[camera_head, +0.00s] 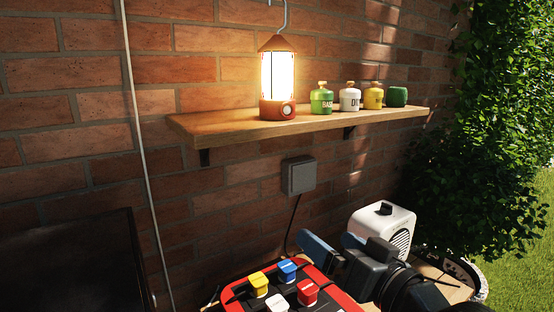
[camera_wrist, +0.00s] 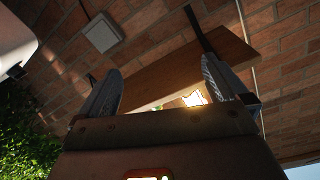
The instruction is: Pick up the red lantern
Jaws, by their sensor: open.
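The red lantern (camera_head: 278,108) stands upright and lit on the left part of the wooden shelf (camera_head: 200,126), with a hook-like handle rising from its top. Its bright glow (camera_wrist: 195,98) shows at the shelf edge in the wrist view, mostly hidden by my gripper's body. My gripper (camera_head: 325,241) is below the shelf and to the right of the lantern, apart from it. In the wrist view its two fingers (camera_wrist: 161,66) are spread wide with nothing between them; the shelf's underside lies beyond.
Several small canisters, green, white and yellow among them (camera_head: 373,95), stand on the shelf right of the lantern. A grey wall box (camera_head: 299,175) is below. A red tray (camera_head: 339,298) with coloured blocks and a white speaker-like box (camera_head: 382,229) are lower. A cable (camera_head: 134,110) hangs left.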

